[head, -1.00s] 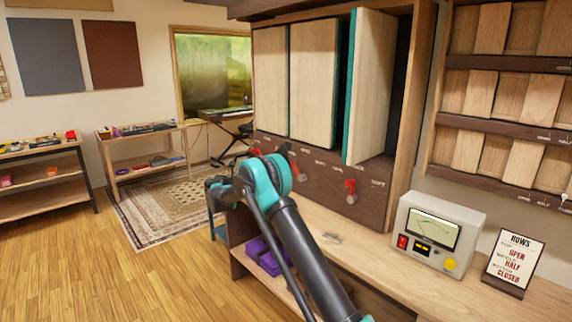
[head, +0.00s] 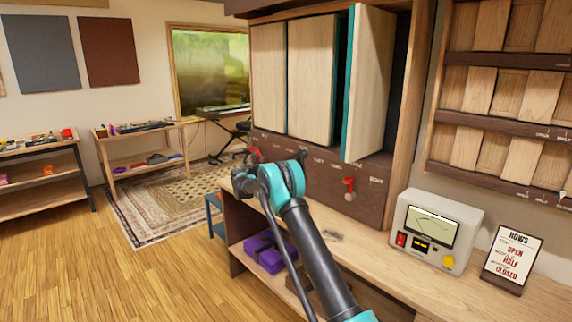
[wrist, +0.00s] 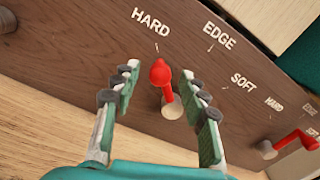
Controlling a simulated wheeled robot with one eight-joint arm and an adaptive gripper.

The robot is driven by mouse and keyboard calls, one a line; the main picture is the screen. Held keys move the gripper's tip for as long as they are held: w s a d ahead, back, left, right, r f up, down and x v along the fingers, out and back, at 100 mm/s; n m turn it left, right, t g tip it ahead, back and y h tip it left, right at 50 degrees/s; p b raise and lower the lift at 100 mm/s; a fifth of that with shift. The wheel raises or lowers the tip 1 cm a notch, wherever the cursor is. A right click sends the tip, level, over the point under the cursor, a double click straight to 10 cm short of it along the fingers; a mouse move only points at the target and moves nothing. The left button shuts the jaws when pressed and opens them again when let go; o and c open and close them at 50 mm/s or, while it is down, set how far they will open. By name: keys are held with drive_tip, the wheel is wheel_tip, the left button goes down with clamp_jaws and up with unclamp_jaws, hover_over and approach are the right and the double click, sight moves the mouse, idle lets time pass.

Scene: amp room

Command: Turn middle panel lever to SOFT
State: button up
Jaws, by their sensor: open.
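In the wrist view the middle panel lever (wrist: 161,75), a red handle on a round pale pivot, points toward the HARD label (wrist: 151,22). The EDGE label (wrist: 219,36) and the SOFT label (wrist: 243,82) lie to its right. My gripper (wrist: 160,76) is open, with one finger on each side of the red handle; I see gaps on both sides. In the head view my arm hides this lever and most of the gripper.
Another red lever (wrist: 297,142) is at the right; it also shows in the head view (head: 349,188). Panels (head: 311,80) stand above the dark board. A meter box (head: 436,232) and a ROWS sign (head: 512,259) stand on the bench.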

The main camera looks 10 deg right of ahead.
drive_tip(key=shift+x, duration=1.45)
drive_tip(key=shift+d, duration=0.1)
clamp_jaws()
